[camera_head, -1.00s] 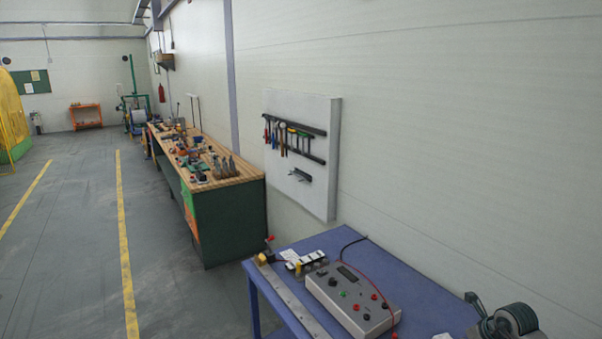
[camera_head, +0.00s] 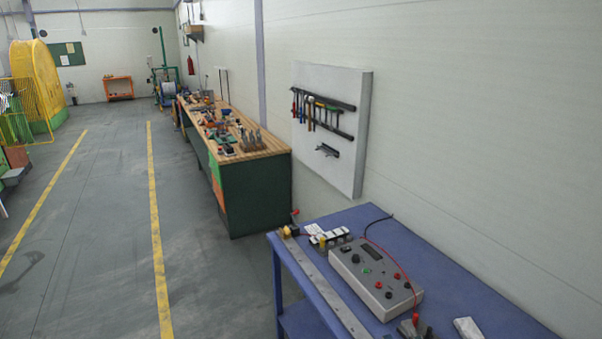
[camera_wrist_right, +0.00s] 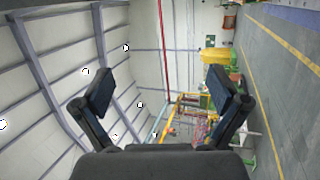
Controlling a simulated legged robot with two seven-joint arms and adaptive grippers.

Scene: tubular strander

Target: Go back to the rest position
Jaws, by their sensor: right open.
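My right gripper (camera_wrist_right: 160,95) shows in the right wrist view. Its two dark fingers stand wide apart, and nothing is between them. Behind it are the hall's wall and roof beams, green and yellow machinery (camera_wrist_right: 208,62) and the grey floor, all tilted sideways. In the head view I cannot make out either gripper clearly. My left gripper is in neither view.
A blue table (camera_head: 455,290) at lower right carries a grey control box (camera_head: 372,278) with a red cable. A green workbench (camera_head: 250,190) with tools stands beyond it, and a tool board (camera_head: 345,160) hangs on the wall. The floor (camera_head: 110,220) at left is clear.

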